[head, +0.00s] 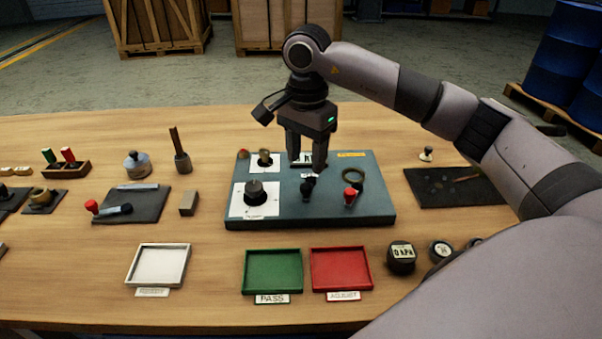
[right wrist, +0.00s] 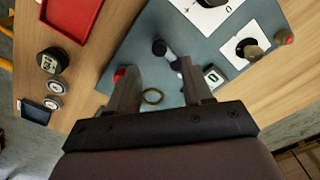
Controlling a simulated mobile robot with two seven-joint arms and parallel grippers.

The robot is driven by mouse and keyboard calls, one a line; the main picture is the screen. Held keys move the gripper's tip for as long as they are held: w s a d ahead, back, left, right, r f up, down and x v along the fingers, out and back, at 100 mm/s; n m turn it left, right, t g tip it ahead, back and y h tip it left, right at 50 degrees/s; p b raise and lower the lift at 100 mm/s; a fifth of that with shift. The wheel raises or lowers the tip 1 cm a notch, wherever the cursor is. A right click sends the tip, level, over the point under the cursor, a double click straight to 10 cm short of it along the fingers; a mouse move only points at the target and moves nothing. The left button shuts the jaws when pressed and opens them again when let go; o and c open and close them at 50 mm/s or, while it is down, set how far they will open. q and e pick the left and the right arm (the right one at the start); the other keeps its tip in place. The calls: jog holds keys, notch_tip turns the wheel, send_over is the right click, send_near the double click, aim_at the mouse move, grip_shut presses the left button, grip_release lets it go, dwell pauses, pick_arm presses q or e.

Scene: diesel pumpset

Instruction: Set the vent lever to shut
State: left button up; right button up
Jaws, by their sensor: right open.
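The blue-grey panel (head: 280,212) stands on the wooden table. A black-knobbed lever (head: 307,188) sits near its middle, and a red-knobbed one (head: 349,196) to its right. I cannot read which is the vent lever. In the right wrist view the black-knobbed lever (right wrist: 158,46) shows a pale bar, just beyond the fingertips, and the red knob (right wrist: 118,75) is partly behind a finger. My right gripper (head: 307,164) is open and empty, pointing down above the panel behind the black knob. Its fingers also show in the right wrist view (right wrist: 157,68). My left gripper is not in view.
The panel also carries a large black dial (head: 255,193), a smaller knob (head: 264,158) and a brass ring (head: 353,176). Green (head: 273,271) and red (head: 341,269) trays lie in front. Round gauges (head: 401,258) stand at the front right.

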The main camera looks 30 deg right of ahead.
aim_at(305, 185)
notch_tip(305, 185, down, 6)
jog(key=shift+s+f+p, duration=0.1)
jog(key=shift+p, duration=0.25)
jog(key=shift+a, duration=0.1)
grip_shut()
